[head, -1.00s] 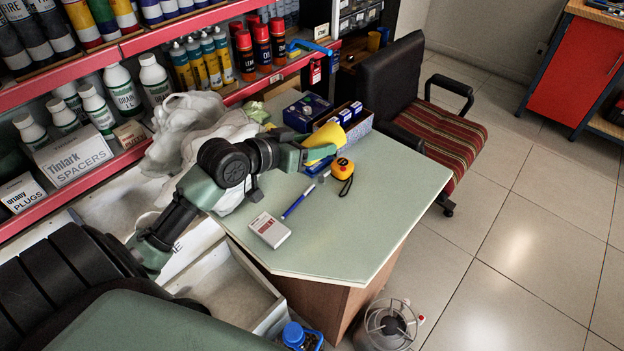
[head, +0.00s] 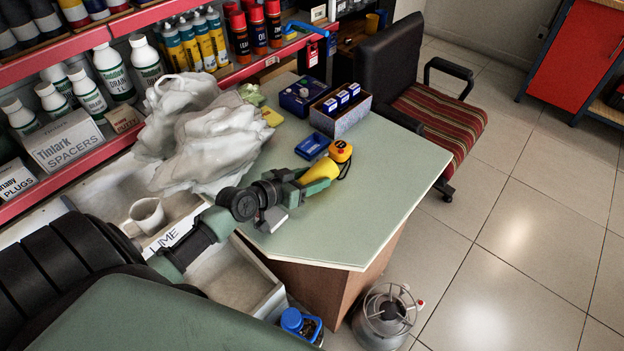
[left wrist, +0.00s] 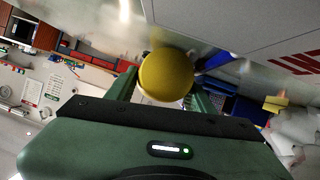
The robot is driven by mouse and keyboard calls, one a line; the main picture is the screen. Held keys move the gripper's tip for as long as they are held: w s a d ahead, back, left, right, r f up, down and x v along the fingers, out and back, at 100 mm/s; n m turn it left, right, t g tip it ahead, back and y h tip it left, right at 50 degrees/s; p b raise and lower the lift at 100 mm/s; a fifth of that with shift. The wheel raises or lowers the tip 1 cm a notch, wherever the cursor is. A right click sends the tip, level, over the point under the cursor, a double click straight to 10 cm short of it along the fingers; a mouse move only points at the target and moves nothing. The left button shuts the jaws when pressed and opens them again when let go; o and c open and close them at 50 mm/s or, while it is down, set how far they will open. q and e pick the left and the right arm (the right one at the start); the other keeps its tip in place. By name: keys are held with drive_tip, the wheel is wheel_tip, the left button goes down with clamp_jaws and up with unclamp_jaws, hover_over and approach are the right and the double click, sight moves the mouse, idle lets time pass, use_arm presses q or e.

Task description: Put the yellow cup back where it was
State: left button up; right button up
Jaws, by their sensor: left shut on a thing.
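The yellow cup (head: 323,170) is between the fingers of my left gripper (head: 309,179), over the middle of the pale green desk (head: 390,160). The gripper is shut on it. The cup looks tilted, and I cannot tell its height above the desk. In the left wrist view the cup (left wrist: 166,76) shows as a round yellow shape between the two green fingers (left wrist: 165,92). My right gripper is not in view.
An orange-yellow tape measure (head: 341,151) is just beyond the cup. A blue tray (head: 313,146) and a box of small blue packs (head: 345,119) stand behind. Crumpled white bags (head: 205,140) lie left. The desk's right and front parts are clear.

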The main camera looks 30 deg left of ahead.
use_arm(q)
drive_tip(key=shift+f, duration=0.15)
drive_tip(key=o, duration=1.1)
